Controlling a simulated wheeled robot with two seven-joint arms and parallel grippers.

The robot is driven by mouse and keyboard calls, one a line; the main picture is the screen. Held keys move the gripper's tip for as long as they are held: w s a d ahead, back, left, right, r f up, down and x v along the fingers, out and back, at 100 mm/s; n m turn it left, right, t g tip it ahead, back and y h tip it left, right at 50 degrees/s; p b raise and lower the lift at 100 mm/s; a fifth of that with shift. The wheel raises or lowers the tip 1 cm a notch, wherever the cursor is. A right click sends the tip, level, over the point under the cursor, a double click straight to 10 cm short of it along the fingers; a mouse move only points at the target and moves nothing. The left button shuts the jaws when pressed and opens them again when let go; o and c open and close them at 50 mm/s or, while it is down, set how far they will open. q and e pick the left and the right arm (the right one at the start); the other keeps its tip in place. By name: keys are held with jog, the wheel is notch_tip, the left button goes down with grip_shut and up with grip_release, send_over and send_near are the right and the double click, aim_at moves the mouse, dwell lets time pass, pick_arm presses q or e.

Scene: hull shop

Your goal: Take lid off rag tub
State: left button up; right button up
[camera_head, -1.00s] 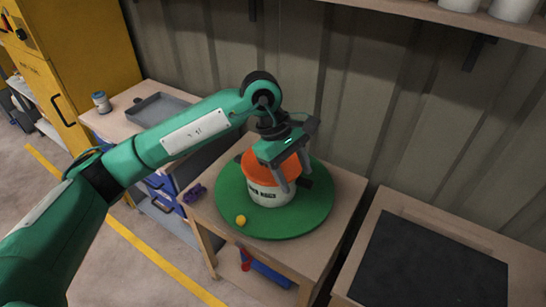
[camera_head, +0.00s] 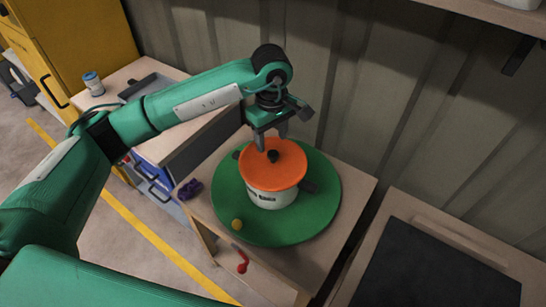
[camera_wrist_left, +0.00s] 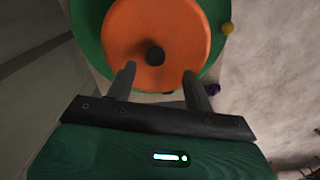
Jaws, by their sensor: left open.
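The rag tub (camera_head: 268,197) is a white tub with a dark label and dark side handles, upright on a round green mat (camera_head: 318,215). Its orange lid (camera_head: 285,170) sits on top, with a dark round knob (camera_head: 272,156) in the middle. In the left wrist view the lid (camera_wrist_left: 180,30) and knob (camera_wrist_left: 154,56) show just ahead of the fingertips. My left gripper (camera_head: 272,146) is open and empty, above the far side of the lid near the knob. In the wrist view its fingers (camera_wrist_left: 158,72) are spread to either side of the knob's line. My right gripper is not in view.
A small yellow ball (camera_head: 237,225) lies on the mat's near edge, and a purple item (camera_head: 190,190) lies at the table's left. A bench with a dark top (camera_head: 440,270) stands at right. A tray (camera_head: 137,88) and a jar (camera_head: 93,83) stand on the left bench.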

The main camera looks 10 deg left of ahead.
aim_at(273, 153)
pick_arm(q)
notch_tip(273, 153, down, 2)
jog(key=shift+w, duration=0.15)
jog(key=shift+f+p, duration=0.4)
jog(key=shift+f, duration=0.15)
jog(key=f, duration=0.2)
jog(key=f+p, duration=0.1)
jog(key=shift+w+d+f, duration=0.1)
jog(key=shift+w+f, duration=0.15)
jog(key=shift+f, duration=0.35)
jog(key=c, duration=1)
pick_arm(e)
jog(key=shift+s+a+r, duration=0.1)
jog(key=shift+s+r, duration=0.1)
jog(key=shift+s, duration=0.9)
